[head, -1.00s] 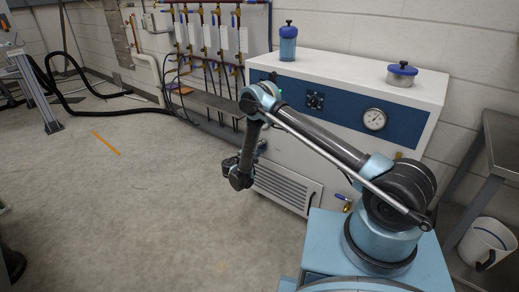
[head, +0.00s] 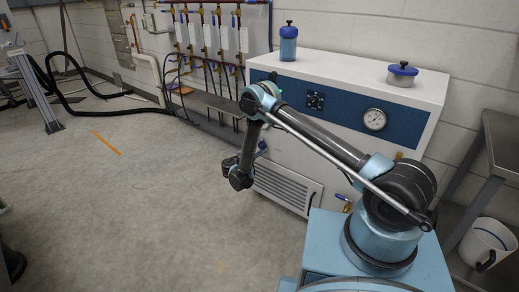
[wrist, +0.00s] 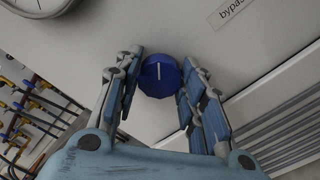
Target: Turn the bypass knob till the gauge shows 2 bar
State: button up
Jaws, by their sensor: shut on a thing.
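The blue bypass knob (wrist: 159,76) sits on the pale cabinet front in the wrist view, its white mark pointing nearly straight up. My gripper (wrist: 157,88) is shut on the knob, with a finger at its left and right sides. The bypass label (wrist: 232,10) is above right of the knob, cut off by the picture edge. The round gauge (head: 374,119) is on the cabinet's blue panel in the head view; its reading is too small to tell. Only the lower part of a dial (wrist: 38,5) shows in the wrist view. My arm largely hides the gripper in the head view.
The white cabinet (head: 340,66) carries a blue-lidded bottle (head: 288,45) and a lidded metal pot (head: 401,75). Floor at left is mostly clear.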

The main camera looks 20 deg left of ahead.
jog(key=shift+f, duration=0.1)
jog(key=o, duration=1)
jog(key=shift+o, duration=0.2)
jog(key=v, duration=1.1)
jog(key=shift+s+a, duration=0.2)
jog(key=shift+s, duration=0.15)
